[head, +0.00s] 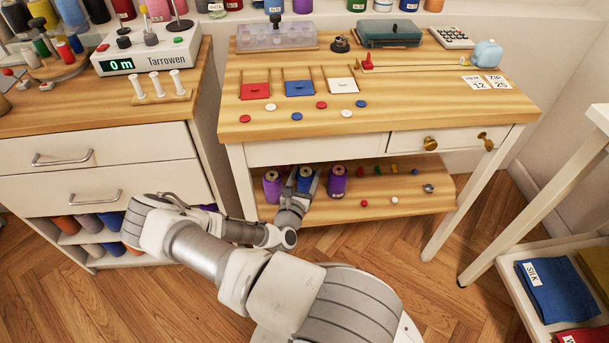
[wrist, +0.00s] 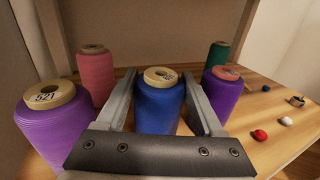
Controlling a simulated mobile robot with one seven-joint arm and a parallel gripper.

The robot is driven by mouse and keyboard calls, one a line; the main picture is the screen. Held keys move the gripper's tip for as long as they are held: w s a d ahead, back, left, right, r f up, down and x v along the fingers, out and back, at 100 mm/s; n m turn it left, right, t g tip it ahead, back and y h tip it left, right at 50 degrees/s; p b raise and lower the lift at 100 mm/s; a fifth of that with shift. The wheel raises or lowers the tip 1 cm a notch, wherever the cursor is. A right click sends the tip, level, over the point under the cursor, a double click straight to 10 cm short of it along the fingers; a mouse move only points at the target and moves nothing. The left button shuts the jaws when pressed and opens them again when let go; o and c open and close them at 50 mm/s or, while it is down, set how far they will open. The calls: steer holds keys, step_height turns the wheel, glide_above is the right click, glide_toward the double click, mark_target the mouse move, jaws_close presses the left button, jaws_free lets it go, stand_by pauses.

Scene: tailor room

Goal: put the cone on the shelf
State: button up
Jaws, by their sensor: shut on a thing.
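A blue cone of thread (wrist: 158,108) with a cream, labelled top stands upright between the fingers of my gripper (wrist: 160,100) in the wrist view. My gripper is shut on it, one finger on each side. In the head view the blue cone (head: 305,181) is among purple cones on the lower board (head: 420,187) of the wooden table, partly hidden by my gripper (head: 304,184). The cone's base is hidden, so I cannot tell whether it touches the board. A wall shelf (head: 330,22) with a row of coloured cones and spools runs behind the table.
A purple cone (wrist: 52,125) stands close left and another (wrist: 222,95) close right. A pink cone (wrist: 97,75) and a green cone (wrist: 217,56) stand behind. Small red and white buttons lie to the right. The tabletop (head: 390,125) and its drawers overhang the lower board.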

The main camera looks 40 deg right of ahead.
steer(key=shift+f, duration=0.1)
steer(key=o, duration=1.5)
steer(key=shift+r, duration=0.2)
steer(key=shift+p+v, duration=1.75)
steer(key=shift+v, duration=4.3)
steer(key=shift+f, duration=0.1)
